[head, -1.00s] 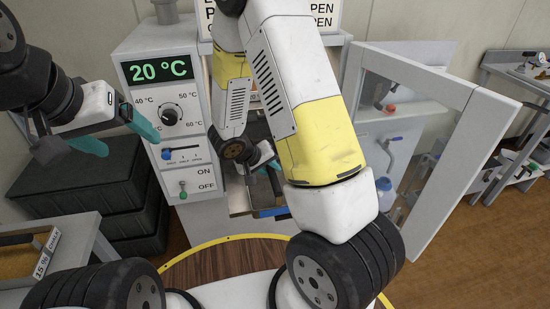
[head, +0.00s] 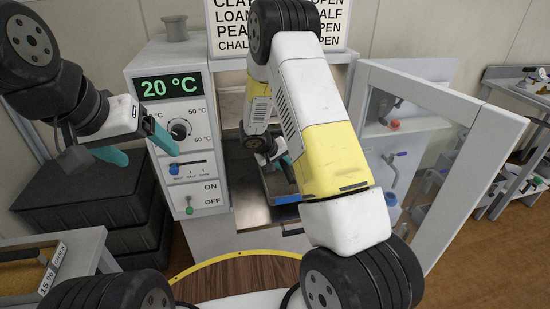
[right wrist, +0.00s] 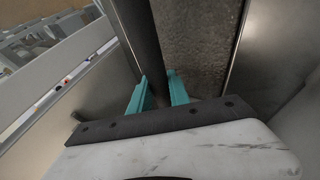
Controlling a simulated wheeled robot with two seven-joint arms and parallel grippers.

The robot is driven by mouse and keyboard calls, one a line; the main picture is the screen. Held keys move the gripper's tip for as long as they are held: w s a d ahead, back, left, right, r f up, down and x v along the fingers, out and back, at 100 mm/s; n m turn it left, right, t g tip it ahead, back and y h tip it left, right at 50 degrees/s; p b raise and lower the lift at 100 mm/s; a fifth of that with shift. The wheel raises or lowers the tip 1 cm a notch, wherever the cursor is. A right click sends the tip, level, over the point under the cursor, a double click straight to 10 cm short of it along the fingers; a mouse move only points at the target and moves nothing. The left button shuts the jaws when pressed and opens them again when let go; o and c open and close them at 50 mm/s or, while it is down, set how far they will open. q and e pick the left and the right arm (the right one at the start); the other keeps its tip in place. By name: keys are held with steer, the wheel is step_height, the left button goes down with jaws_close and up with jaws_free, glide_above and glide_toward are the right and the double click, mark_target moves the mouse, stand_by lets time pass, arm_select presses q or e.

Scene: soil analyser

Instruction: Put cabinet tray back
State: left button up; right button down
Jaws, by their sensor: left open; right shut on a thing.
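The cabinet (head: 221,207) stands ahead with its door (head: 447,170) swung open to the right. The tray (head: 275,184), dark grey with a blue strip at its front, is inside the cabinet opening, towards the right side. My right gripper (head: 284,166) is shut on the tray's edge, partly hidden by my right arm. In the right wrist view its teal fingers (right wrist: 160,92) are at the tray wall, beside a rough brown-grey surface (right wrist: 200,45). My left gripper (head: 137,150) is open and empty, in front of the control panel.
The panel reads 20 °C and has a dial (head: 180,130), a blue slider (head: 174,168) and an ON/OFF switch (head: 189,205). Dark stacked cases (head: 95,200) stand at left. A bare metal cabinet floor (head: 250,207) shows left of the tray.

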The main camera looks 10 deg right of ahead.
mark_target(283, 178)
steer(key=shift+w+d, duration=0.1)
steer(key=shift+w, duration=0.35)
steer(key=shift+f, duration=1.75)
steer(key=shift+f, duration=0.1)
steer(key=c, duration=1.2)
jaws_free()
steer(key=shift+s, duration=0.1)
steer(key=shift+c, duration=0.2)
